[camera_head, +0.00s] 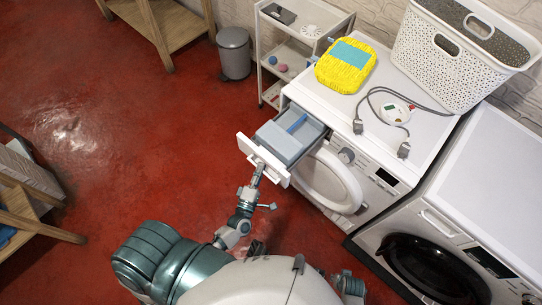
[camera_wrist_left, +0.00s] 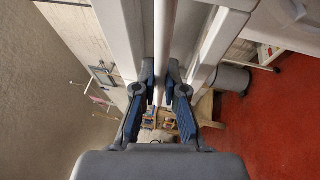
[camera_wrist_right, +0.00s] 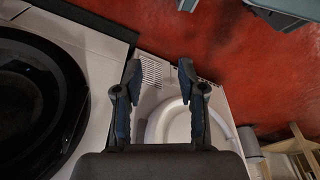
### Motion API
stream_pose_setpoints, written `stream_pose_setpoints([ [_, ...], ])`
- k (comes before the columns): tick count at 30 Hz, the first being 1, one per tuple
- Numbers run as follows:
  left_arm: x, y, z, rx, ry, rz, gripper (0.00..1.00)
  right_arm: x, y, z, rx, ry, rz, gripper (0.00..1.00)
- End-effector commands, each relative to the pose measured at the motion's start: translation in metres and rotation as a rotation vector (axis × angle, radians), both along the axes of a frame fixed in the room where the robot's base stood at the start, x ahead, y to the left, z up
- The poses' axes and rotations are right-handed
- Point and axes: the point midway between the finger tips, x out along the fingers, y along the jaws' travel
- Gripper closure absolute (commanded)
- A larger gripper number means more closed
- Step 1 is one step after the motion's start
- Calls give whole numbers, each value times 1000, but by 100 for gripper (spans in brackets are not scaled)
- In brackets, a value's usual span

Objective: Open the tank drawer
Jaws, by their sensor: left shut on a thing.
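The tank drawer (camera_head: 284,143) of the white washing machine (camera_head: 365,140) stands pulled out, its grey-blue tray showing behind a white front panel (camera_head: 264,160). My left gripper (camera_head: 259,168) is at the outer face of that panel. In the left wrist view, the fingers (camera_wrist_left: 160,85) are shut on a narrow white edge of the drawer front, one finger on each side. My right gripper (camera_wrist_right: 159,75) is open and empty in the right wrist view, with the white round door (camera_wrist_right: 185,125) of the machine beyond it.
A yellow package (camera_head: 345,66), a cable with a white device (camera_head: 394,113) and a perforated basket (camera_head: 455,60) are on the machine top. A second washer (camera_head: 465,215) with a dark door stands at right. A bin (camera_head: 234,53) and white shelf (camera_head: 290,50) stand behind.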

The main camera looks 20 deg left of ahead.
Motion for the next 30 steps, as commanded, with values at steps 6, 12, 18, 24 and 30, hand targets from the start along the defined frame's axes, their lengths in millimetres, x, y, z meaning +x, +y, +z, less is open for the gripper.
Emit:
stream_pose_setpoints([
  [6, -50, 8, -6, 1, 20, -19, 100, -5, 0, -13, -1, 6, 1, 60],
  [12, -76, 18, -6, -1, 20, -19, 100, -9, -1, -21, -2, 9, 2, 60],
  [18, -89, 23, -6, -1, 19, -19, 100, -10, 1, -23, -8, 9, 2, 60],
  [24, -91, 24, -6, -1, 18, -18, 100, -11, 2, -24, -7, 10, 2, 60],
  [30, -91, 24, -7, -1, 18, -17, 100, -12, 2, -24, -6, 10, 2, 60],
])
